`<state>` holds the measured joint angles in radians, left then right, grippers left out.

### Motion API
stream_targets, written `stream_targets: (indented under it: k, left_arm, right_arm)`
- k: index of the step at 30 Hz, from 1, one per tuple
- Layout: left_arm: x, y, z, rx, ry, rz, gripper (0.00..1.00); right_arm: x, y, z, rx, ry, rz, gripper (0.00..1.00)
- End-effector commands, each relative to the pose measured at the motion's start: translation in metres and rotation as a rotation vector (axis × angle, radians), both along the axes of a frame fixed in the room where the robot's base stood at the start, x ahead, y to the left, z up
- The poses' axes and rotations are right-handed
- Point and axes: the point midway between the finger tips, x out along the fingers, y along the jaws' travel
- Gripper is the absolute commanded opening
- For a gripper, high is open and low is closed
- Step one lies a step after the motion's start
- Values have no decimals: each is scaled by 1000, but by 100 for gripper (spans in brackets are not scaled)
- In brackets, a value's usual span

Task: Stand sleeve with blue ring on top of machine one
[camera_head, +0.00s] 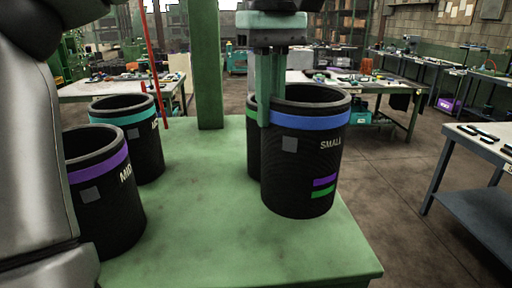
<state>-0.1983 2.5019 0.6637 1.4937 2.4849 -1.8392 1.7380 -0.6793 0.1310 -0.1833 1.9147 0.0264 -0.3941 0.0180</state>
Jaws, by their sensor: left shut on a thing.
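The sleeve with the blue ring (309,122) is a black open cylinder marked SMALL, with a small purple and green label low on its side. It is upright over the right part of the green table (200,225). I cannot tell whether its base touches the table. My left gripper (268,105) comes down from the top and is shut on the left side of its rim wall. My right gripper is not in view. No thing in view can be told for sure as machine one.
A sleeve with a green ring (252,130) is mostly hidden behind the blue-ringed one. A purple-ringed sleeve (105,205) and a teal-ringed sleeve (143,145) stand at the left. A green post (207,65) rises at the table's back. The table's front middle is clear.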

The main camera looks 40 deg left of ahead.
Motion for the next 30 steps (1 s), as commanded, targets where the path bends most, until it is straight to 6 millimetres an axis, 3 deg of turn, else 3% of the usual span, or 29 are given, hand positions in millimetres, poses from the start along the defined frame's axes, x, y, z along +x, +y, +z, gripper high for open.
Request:
stream_targets:
  k: [16,29,30]
  left_arm:
    - [0,0,-56,-4,-5,-1,0]
    - [1,0,-62,-3,-7,0,0]
    - [0,0,-64,-2,-2,0,13]
  right_arm:
    - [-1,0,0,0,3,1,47]
    - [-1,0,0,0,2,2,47]
    - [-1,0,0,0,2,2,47]
